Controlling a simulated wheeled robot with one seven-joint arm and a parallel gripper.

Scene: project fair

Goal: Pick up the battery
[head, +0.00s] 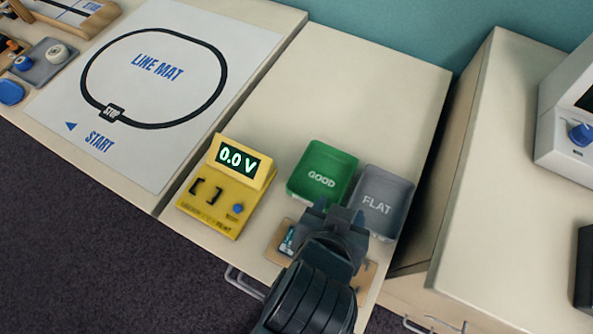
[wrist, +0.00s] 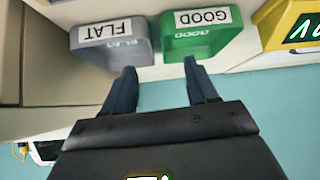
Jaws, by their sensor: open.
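No battery can be made out clearly. A small teal and white item (head: 287,241) shows at the left edge of my gripper in the head view, on a brown tray or board (head: 274,254); I cannot tell whether it is the battery. My gripper (head: 336,212) hides most of that board. My gripper is open, its fingers apart and nothing between them in the wrist view (wrist: 159,75). A green GOOD bin (head: 325,160) and a grey FLAT bin (head: 388,180) stand just beyond it. They also show in the wrist view, green (wrist: 190,45) and grey (wrist: 112,48).
A yellow meter (head: 213,213) reading 0.0 V stands left of the bins. The table (head: 350,75) behind the bins is clear. A LINE MAT (head: 165,95) lies on the left table. Another table (head: 500,150) stands right, across a gap.

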